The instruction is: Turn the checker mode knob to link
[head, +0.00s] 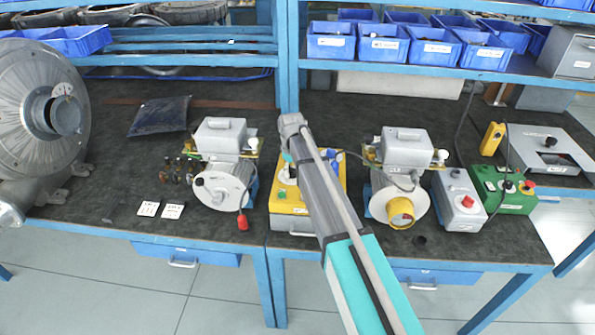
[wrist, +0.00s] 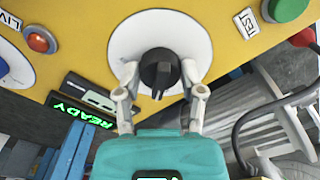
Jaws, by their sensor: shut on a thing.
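The checker is a yellow box (head: 283,205) on the bench, partly hidden behind my arm in the head view. The wrist view shows its yellow face (wrist: 85,40) close up. The black mode knob (wrist: 160,68) sits on a round white dial (wrist: 125,38). My gripper (wrist: 160,80) has one finger on each side of the knob and is shut on it. The knob's narrow end points down in the wrist picture, toward my gripper. No mode label on the dial can be read. A small display (wrist: 82,118) reads READY in green.
A red lamp (wrist: 40,40) marked LIVE and a green button (wrist: 287,8) marked TEST flank the dial. Grey blower units (head: 222,170) (head: 403,175) stand on both sides of the checker. A green box (head: 505,190) is further right.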

